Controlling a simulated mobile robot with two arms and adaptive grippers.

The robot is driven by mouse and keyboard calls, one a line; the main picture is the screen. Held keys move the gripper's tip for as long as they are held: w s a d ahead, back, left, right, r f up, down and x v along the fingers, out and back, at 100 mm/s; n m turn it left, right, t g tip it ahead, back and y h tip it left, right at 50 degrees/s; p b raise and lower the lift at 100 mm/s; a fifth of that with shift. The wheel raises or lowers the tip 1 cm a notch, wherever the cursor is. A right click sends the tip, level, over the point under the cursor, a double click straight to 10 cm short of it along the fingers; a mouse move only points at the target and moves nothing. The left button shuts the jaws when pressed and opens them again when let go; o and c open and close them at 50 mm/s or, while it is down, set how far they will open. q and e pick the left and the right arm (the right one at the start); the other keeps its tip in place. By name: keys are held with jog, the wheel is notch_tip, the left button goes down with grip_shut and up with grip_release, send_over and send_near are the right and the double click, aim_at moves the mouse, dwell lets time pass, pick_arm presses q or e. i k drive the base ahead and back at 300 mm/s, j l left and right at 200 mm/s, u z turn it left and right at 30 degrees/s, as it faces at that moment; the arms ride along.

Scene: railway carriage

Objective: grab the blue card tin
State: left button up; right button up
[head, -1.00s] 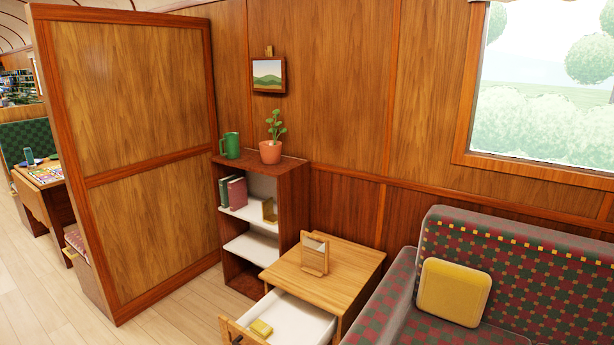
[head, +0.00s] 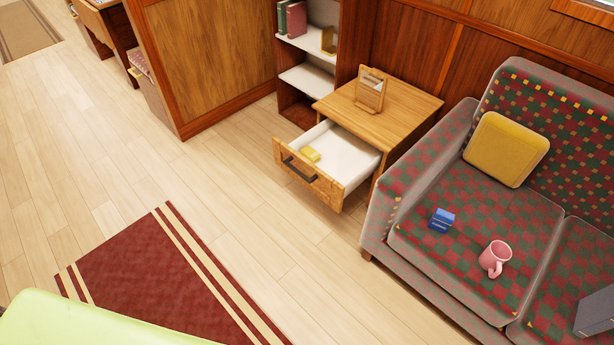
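A small blue box (head: 442,220), which looks like the blue card tin, stands on the left seat cushion of the checked sofa (head: 425,262). It is near the sofa's left arm and apart from the pink mug (head: 495,258) to its right. Neither of my grippers shows in the head view.
A yellow cushion (head: 506,149) leans on the sofa back. A grey box (head: 597,312) is at the right edge. Wooden floor in front is clear around a red rug (head: 160,275).

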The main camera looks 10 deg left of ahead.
aim_at(441, 220)
jog(key=l+u, duration=0.3)
jog(key=l, duration=0.75)
jog(key=l+u, duration=0.3)
jog(key=l, duration=0.7)
jog(key=k, duration=0.05)
